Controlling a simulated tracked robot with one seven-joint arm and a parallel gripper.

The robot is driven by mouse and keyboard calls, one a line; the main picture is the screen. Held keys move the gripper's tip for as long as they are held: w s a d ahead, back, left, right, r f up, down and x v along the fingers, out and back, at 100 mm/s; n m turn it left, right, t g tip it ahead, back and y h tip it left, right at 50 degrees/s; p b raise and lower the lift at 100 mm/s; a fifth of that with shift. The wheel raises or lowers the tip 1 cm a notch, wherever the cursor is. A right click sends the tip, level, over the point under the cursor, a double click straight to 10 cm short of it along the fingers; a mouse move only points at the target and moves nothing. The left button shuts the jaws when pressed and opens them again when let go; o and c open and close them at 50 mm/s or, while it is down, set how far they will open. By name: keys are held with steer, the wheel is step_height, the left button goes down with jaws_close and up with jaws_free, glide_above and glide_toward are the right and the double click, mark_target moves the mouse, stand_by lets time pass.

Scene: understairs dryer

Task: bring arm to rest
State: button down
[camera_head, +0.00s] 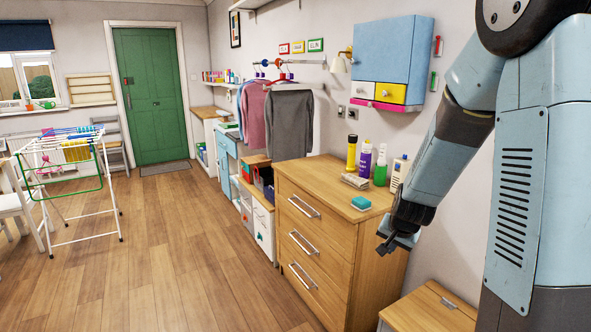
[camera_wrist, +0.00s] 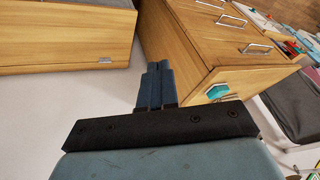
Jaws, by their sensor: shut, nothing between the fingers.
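My gripper (camera_head: 391,245) hangs at the end of my arm on the right of the head view, pointing down. It is beside the front right corner of the wooden chest of drawers (camera_head: 335,190), near the height of its top. In the wrist view my gripper (camera_wrist: 156,68) has its two dark fingers together, with nothing seen between them. The chest (camera_wrist: 185,45) is to the right of the fingers in that view. I cannot tell how wide the gap between gripper and chest is.
On the chest stand a teal sponge (camera_head: 361,203), a folded cloth (camera_head: 355,181) and several bottles (camera_head: 380,168). A lower wooden cabinet (camera_head: 425,308) is below my arm. A blue wall cupboard (camera_head: 390,55) hangs above. The wooden floor (camera_head: 170,250) is open left of the chest, up to a drying rack (camera_head: 85,185).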

steer(key=s+a+r+n+y, duration=0.1)
steer(key=s+a+r+n, duration=0.2)
steer(key=s+r, duration=0.85)
steer(key=s+r+n, duration=0.3)
steer(key=s+r, duration=0.7)
steer(key=s, duration=0.4)
steer(key=shift+d+r+n+h, duration=0.15)
steer(key=shift+r+n+h, duration=0.25)
